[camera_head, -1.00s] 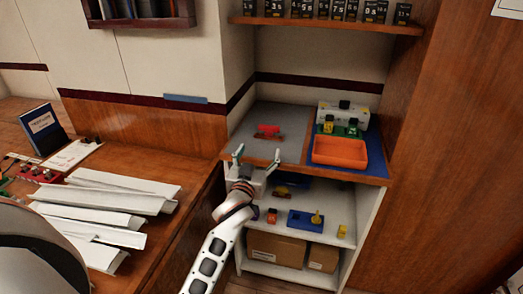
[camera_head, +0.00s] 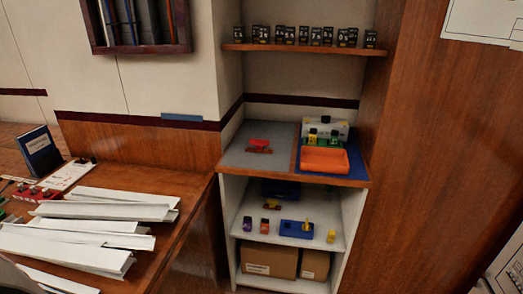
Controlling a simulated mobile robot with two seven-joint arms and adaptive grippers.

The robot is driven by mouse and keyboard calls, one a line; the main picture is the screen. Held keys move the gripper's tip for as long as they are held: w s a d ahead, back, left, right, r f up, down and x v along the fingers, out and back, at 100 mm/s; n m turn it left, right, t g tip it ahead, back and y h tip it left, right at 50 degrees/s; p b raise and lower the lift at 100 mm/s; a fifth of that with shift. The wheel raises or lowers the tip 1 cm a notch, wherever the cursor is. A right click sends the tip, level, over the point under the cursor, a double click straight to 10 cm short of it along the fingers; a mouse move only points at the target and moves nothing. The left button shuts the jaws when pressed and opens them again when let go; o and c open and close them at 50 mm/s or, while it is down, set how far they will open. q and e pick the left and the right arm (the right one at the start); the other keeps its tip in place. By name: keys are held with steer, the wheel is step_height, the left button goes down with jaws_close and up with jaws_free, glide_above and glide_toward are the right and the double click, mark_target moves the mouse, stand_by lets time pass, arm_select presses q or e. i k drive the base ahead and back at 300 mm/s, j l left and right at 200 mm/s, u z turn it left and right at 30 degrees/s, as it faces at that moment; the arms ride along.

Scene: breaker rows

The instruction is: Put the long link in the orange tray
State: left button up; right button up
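The orange tray (camera_head: 325,168) sits on the blue mat at the right of the cabinet's upper counter. It looks empty from here. A small red piece with a brown part under it (camera_head: 259,148) lies on the grey mat (camera_head: 236,158) left of the tray. I cannot tell whether it is the long link; no other piece is clear enough to name as that. Neither of my grippers is in view.
Behind the tray stand a grey-white box (camera_head: 329,127) and small green and yellow parts (camera_head: 312,137). Small parts and a blue block (camera_head: 296,229) are on the shelf below, cardboard boxes (camera_head: 270,260) lower still. White channels (camera_head: 90,225) cover the left bench.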

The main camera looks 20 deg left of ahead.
mark_target(323, 162)
steer(key=i+l, duration=0.15)
steer(key=i, duration=0.25)
steer(key=i+l+u, duration=0.1)
steer(key=i, duration=0.25)
steer(key=i+l, duration=0.2)
steer(key=i, duration=0.15)
steer(key=i+u, duration=0.05)
